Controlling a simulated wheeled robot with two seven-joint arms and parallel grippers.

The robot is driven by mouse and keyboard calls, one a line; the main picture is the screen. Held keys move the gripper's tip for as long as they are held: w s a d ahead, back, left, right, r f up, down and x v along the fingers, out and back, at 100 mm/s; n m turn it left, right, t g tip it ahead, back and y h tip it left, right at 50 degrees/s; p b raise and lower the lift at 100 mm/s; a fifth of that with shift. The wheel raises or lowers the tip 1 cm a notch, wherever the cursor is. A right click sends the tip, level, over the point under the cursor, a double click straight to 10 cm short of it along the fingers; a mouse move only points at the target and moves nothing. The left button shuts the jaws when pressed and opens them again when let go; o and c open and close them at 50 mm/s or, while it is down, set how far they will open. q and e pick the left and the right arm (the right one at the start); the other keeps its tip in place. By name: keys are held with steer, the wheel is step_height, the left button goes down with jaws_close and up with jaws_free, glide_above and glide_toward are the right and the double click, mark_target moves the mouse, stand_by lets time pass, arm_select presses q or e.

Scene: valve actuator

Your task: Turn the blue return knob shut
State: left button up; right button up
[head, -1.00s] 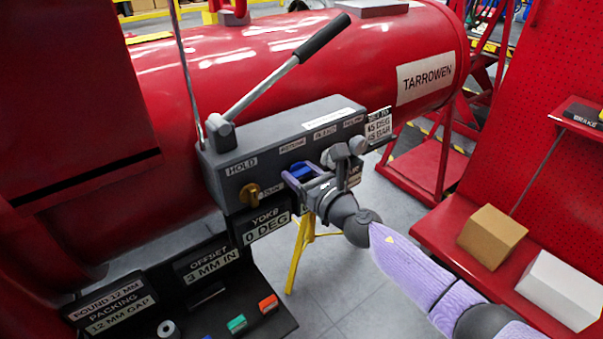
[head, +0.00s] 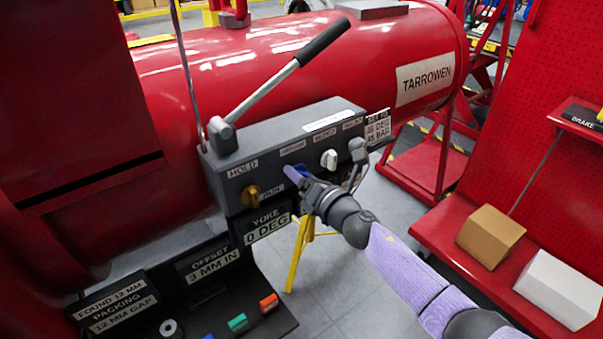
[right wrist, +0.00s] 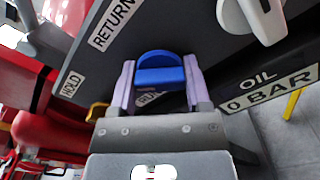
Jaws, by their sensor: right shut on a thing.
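The blue return knob (right wrist: 160,68) sits on the dark grey valve block (head: 222,157), beside a label reading RETURN in the right wrist view. It is round with a raised bar across it. My right gripper (right wrist: 160,80) has its two pale purple fingers on either side of the knob, shut on it. In the head view my right gripper (head: 299,179) covers most of the knob, and only a little blue shows. The knob's exact angle is hard to read there. My left gripper is not in view.
A brass knob (head: 250,196) and a white knob (head: 328,159) flank the blue one. A long lever (head: 270,83) rises from the block. A red tank (head: 240,60) lies behind. Boxes (head: 490,237) stand on the red shelf at right. Several coloured pieces lie below.

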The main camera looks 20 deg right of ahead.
steer(key=m, duration=0.2)
steer(key=shift+m+p, duration=0.3)
steer(key=shift+m, duration=0.1)
steer(key=m+p, duration=0.1)
steer(key=m, duration=0.2)
steer(key=shift+m, duration=1.2)
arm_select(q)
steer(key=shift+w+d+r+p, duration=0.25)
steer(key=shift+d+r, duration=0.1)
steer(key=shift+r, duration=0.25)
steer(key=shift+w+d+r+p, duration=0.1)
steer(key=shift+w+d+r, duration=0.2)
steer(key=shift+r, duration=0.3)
arm_select(e)
steer(key=shift+m, duration=0.7)
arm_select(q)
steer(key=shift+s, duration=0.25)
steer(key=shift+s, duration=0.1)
arm_select(e)
steer(key=o, duration=1.3)
